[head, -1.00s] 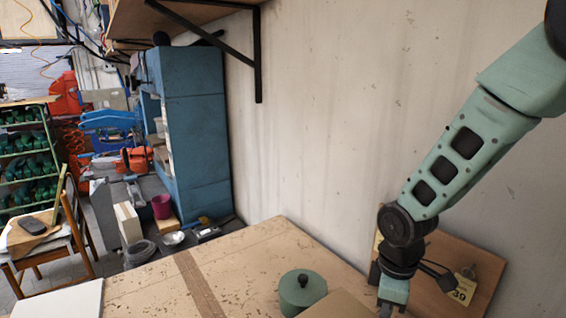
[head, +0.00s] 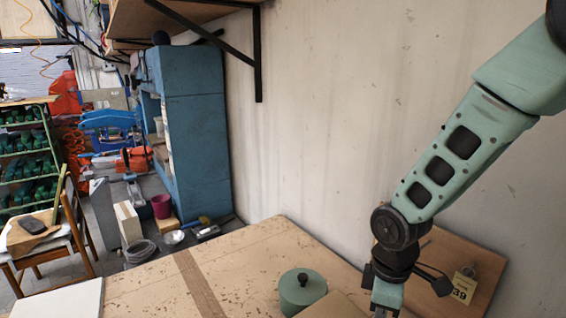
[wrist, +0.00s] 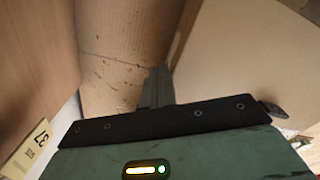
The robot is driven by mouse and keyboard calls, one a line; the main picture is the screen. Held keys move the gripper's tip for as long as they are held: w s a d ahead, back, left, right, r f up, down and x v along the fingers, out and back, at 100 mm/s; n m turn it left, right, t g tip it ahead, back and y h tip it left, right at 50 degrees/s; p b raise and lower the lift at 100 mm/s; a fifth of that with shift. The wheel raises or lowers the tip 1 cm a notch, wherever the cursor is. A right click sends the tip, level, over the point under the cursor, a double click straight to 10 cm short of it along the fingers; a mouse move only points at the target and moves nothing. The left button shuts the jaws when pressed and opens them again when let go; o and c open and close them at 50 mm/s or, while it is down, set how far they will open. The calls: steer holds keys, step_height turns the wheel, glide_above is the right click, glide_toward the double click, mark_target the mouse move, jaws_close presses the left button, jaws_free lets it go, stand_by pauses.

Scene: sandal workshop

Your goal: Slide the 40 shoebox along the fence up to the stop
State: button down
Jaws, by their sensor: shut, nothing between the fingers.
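My gripper (head: 380,312) points down at the bottom edge of the head view, over the near right part of the workbench. In the wrist view its dark fingers (wrist: 156,88) are together and hold nothing. A plain cardboard box top (head: 335,305) shows just left of it in the head view. A large tan box-like surface (wrist: 245,60) fills the right of the wrist view, close beside the fingers. No 40 label is readable, so I cannot tell whether this is the 40 shoebox. The fence and the stop cannot be made out.
A green lidded pot (head: 302,291) stands on the workbench (head: 250,262), left of the cardboard. A brown board with a 39 tag (head: 463,289) is right of my gripper. The bench's left part is mostly clear.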

steer(key=shift+s+a+b, duration=0.4)
steer(key=shift+s+a, duration=0.8)
steer(key=shift+a, duration=0.45)
steer(key=shift+s+a+b, duration=0.35)
steer(key=shift+s+a, duration=0.9)
steer(key=shift+a, duration=0.45)
steer(key=shift+s+a+b, duration=0.4)
steer(key=shift+s+a, duration=0.8)
steer(key=shift+a, duration=0.45)
stand_by(1.6)
steer(key=shift+w+d, duration=0.1)
steer(key=shift+w+d+p, duration=0.25)
steer(key=shift+d+p, duration=0.05)
steer(key=shift+d, duration=0.1)
steer(key=shift+r+p, duration=3.45)
steer(key=shift+r, duration=0.55)
